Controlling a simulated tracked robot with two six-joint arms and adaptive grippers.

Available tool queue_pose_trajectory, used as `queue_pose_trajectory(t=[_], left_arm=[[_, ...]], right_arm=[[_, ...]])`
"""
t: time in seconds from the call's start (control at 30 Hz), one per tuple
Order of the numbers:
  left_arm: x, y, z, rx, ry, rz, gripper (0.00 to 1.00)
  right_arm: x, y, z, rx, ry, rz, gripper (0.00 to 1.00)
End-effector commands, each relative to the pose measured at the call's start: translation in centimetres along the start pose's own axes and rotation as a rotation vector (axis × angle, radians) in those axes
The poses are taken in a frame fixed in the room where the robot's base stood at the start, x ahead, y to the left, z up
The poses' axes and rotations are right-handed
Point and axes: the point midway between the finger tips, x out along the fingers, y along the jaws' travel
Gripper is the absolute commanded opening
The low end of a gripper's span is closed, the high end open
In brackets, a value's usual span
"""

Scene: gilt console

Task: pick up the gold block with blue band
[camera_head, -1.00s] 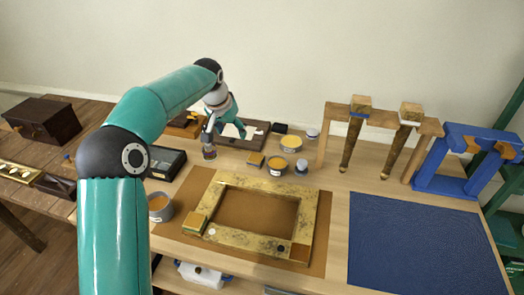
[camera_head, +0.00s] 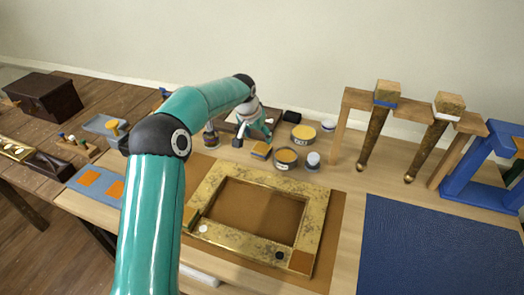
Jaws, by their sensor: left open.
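The small gold block with what looks like a blue band (camera_head: 261,150) lies on the wooden bench, behind the gilt frame and left of an open tin of amber stuff. My left gripper (camera_head: 253,141) is open, with its fingers pointing down just behind and above the block. No contact with the block can be made out. My left arm comes in from the left and hides part of the bench. My right gripper is not in view.
Open tins (camera_head: 286,158) and a small white-topped jar (camera_head: 313,161) stand close right of the block. The gilt frame (camera_head: 312,235) lies in front. Gilded legs (camera_head: 374,138) stand in a wooden rack at right. The blue mat (camera_head: 425,245) is clear.

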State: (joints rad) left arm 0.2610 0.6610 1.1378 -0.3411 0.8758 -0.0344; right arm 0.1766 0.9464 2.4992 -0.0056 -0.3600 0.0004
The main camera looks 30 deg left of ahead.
Motion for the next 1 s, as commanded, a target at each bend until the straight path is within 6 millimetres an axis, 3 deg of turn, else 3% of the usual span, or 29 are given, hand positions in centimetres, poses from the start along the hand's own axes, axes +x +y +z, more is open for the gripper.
queue_pose_trajectory(t=[0.13, 0.47, 0.7, 1.0], left_arm=[[2.6, 0.0, 0.0, 0.0, -0.002, 0.0, 0.65], [4.9, 0.0, 0.1, 0.0, -0.002, 0.0, 0.65], [8.3, 0.0, 0.2, 0.0, -0.002, 0.001, 0.65], [9.2, 0.0, 0.2, 0.001, 0.002, 0.001, 0.65]], right_arm=[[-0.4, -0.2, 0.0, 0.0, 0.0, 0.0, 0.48], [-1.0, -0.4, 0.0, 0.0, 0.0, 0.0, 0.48], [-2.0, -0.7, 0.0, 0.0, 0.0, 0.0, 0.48], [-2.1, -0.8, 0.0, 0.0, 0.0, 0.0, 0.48]])
